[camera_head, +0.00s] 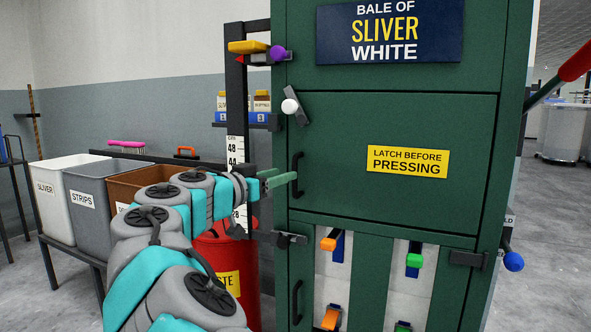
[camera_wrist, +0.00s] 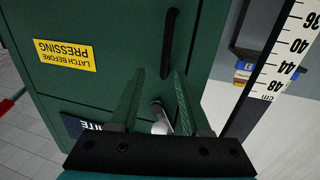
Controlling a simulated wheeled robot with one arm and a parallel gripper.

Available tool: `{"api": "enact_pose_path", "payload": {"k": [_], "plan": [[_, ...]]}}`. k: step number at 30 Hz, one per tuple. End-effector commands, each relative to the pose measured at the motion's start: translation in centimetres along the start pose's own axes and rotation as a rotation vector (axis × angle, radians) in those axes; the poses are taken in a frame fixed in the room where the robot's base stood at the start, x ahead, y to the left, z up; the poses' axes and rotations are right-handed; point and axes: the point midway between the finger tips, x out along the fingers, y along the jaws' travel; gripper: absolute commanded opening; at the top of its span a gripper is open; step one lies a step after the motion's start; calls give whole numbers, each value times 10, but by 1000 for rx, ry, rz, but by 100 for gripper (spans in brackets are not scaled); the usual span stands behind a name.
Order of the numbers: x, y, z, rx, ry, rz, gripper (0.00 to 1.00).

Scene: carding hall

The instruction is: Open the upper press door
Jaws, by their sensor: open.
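The upper press door (camera_head: 400,200) is a green panel with a yellow label "LATCH BEFORE PRESSING"; it looks shut, flush with the press. Its black vertical bar handle (camera_head: 297,168) is at the left edge, and also shows in the wrist view (camera_wrist: 171,40). A grey latch lever with a white knob (camera_head: 290,105) sits tilted above the handle at the door's upper left corner; the knob shows between my fingers in the wrist view (camera_wrist: 160,127). My gripper (camera_head: 282,180) is open, its green fingers level with the handle. In the wrist view, the handle's end lies between the fingertips (camera_wrist: 160,73); contact is unclear.
A lower door with its own black handle (camera_head: 297,302) is below. A black post with a cm scale (camera_head: 236,150) and a red waste bin (camera_head: 232,268) stand close left, near my arm. A red-gripped lever (camera_head: 574,62) projects at right. Open floor shows at far right.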

Motion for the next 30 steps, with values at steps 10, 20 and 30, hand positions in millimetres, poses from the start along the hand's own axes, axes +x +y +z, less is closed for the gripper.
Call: {"api": "enact_pose_path", "payload": {"k": [10,20,30], "plan": [[30,-9,-2,7,11,-12,47],[68,-9,-4,8,14,-15,47],[72,-9,-3,8,13,-14,47]]}}
